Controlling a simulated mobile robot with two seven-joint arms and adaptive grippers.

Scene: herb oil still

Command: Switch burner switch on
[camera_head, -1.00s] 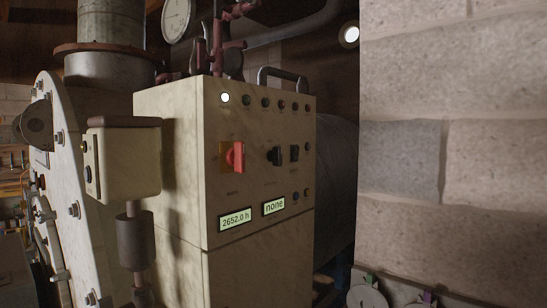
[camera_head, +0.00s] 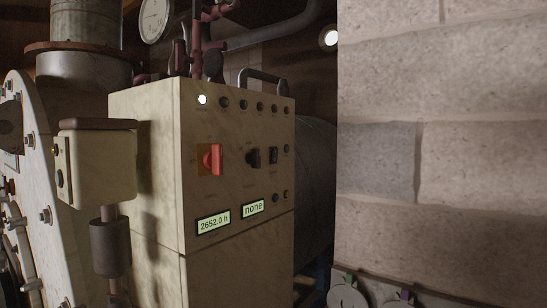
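A cream control cabinet (camera_head: 232,182) stands left of the middle in the head view. Its front has a red rotary switch (camera_head: 213,159), a black rotary switch (camera_head: 254,158) and a smaller black switch (camera_head: 273,155). Switch labels are too small to read, so I cannot tell which is the burner switch. In the lamp row on top, the leftmost lamp (camera_head: 202,99) glows white and the others are dark. Two displays read "2652.0 h" (camera_head: 213,222) and "none" (camera_head: 253,208). Neither of my grippers is in view.
A pale block wall (camera_head: 440,150) fills the right side. Left of the cabinet are a flanged vessel (camera_head: 38,170) and a small cream box (camera_head: 95,165) on a post. Red pipes and a gauge (camera_head: 156,20) are above. Reels (camera_head: 347,294) lie at the bottom right.

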